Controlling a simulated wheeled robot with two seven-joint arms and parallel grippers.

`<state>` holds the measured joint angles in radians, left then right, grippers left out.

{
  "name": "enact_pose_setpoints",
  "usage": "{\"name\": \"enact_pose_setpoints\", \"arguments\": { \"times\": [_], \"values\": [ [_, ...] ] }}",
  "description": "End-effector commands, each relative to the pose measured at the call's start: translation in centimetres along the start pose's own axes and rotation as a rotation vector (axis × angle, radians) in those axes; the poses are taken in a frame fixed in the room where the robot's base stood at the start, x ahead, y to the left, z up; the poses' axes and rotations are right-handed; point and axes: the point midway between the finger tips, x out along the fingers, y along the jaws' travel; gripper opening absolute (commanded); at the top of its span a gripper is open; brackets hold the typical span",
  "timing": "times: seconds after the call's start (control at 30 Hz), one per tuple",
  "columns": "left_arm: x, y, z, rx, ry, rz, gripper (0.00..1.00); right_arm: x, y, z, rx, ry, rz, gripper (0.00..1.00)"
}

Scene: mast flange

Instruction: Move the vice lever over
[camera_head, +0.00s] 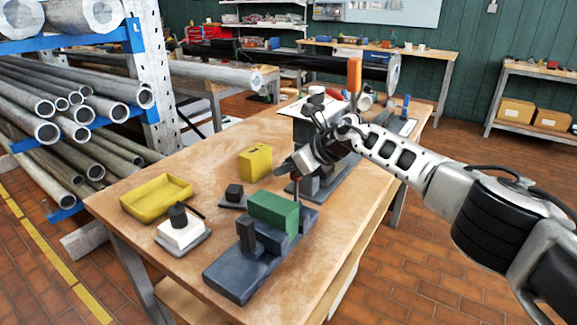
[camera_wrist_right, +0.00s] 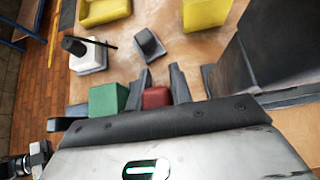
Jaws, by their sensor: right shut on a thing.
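The vice (camera_head: 232,276) is dark blue-grey and stands on the near part of the wooden workbench. A green block (camera_head: 273,211) sits at its top; it also shows in the right wrist view (camera_wrist_right: 108,99). The lever is thin and mostly hidden by my gripper; a red part of it (camera_head: 296,186) shows just behind the green block. My right gripper (camera_head: 292,168) reaches in from the right, above the vice. In the right wrist view its two dark fingers (camera_wrist_right: 154,88) stand on either side of the red lever end (camera_wrist_right: 157,98), shut on it. My left gripper is not in view.
On the workbench (camera_head: 135,207) lie a yellow tray (camera_head: 157,199), a yellow box (camera_head: 255,162), a white block with a black knob (camera_head: 181,232) and a small dark block (camera_head: 234,193). A dark machine (camera_head: 318,185) stands close behind my gripper. Pipe racks line the left.

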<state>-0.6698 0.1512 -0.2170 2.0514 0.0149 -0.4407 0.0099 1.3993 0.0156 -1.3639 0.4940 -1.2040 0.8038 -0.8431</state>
Motion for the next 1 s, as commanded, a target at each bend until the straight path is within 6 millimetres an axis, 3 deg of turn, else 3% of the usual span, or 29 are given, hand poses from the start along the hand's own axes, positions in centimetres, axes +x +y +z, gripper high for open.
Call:
{"name": "enact_pose_setpoints", "arguments": {
  "times": [0.07, 0.1, 0.17, 0.2, 0.63, 0.83, 1.0],
  "values": [
    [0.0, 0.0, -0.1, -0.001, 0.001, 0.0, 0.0, 0.0, 0.1, 0.2, -0.003, -0.002, 0.0, 0.0],
    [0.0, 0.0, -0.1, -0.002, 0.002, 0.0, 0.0, 0.0, 0.1, 0.2, -0.003, -0.001, 0.001, 0.24],
    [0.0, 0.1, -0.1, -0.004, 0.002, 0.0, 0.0, 0.0, 0.1, 0.1, -0.003, -0.001, 0.001, 0.41],
    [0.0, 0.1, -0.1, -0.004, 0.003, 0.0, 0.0, 0.0, 0.1, 0.1, -0.003, -0.001, 0.001, 0.44],
    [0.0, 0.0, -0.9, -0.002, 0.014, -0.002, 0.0, -0.9, -0.1, 0.1, -0.004, 0.0, 0.0, 0.44],
    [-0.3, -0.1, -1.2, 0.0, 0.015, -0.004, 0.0, -3.3, -0.1, 0.0, -0.004, -0.001, 0.0, 0.44],
    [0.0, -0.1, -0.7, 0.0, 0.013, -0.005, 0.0, -6.6, -0.1, -0.1, -0.005, -0.002, -0.002, 0.44]
  ]
}}
